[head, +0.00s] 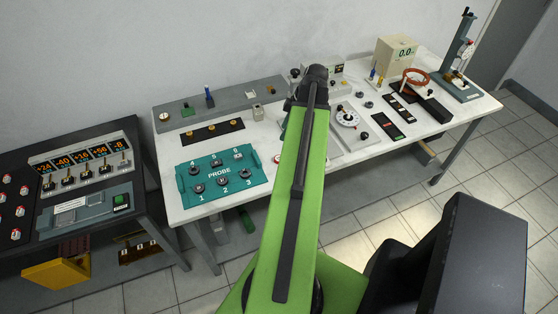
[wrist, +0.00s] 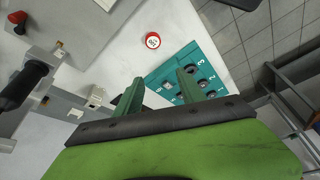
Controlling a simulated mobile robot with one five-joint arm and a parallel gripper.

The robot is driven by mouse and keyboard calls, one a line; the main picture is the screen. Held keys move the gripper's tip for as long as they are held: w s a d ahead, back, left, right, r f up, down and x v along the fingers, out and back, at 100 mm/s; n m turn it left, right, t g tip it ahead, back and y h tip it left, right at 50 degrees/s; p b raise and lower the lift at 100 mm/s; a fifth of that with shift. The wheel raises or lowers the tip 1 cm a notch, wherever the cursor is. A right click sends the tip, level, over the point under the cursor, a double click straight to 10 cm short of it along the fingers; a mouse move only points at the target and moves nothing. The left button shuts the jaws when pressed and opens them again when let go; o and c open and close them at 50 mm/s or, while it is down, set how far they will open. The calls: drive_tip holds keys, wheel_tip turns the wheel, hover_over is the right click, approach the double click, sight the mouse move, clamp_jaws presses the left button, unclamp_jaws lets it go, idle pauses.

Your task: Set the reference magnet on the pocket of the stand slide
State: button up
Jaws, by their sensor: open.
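My gripper (wrist: 159,76) shows in the wrist view as two green fingers, spread apart with nothing between them. A small round piece with a red rim and white marked face (wrist: 152,40) lies on the white bench beyond the fingertips, apart from them. I cannot tell for sure whether it is the reference magnet. A grey plate (wrist: 85,30) with fittings lies left of it; it may belong to the stand slide, but I see no clear pocket.
A teal PROBE board (head: 222,178) with several black knobs lies on the white bench (head: 285,172), left of my arm. A dial device (head: 347,117) is right of it. A tall stand (head: 460,62) is at the far right. A dark console (head: 85,185) stands left.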

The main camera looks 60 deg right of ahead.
drive_tip(key=s+d, duration=0.3)
drive_tip(key=s, duration=0.1)
drive_tip(key=b+x, duration=1.1)
drive_tip(key=x, duration=0.1)
drive_tip(key=shift+w+a+f+t+b, duration=0.15)
drive_tip(key=shift+w+t+b, duration=0.05)
drive_tip(key=shift+t+b, duration=0.15)
drive_tip(key=b+x, duration=0.4)
drive_tip(key=x, duration=0.1)
drive_tip(key=shift+s+b, duration=0.1)
drive_tip(key=shift+b, duration=0.25)
drive_tip(key=shift+a, duration=0.1)
clamp_jaws()
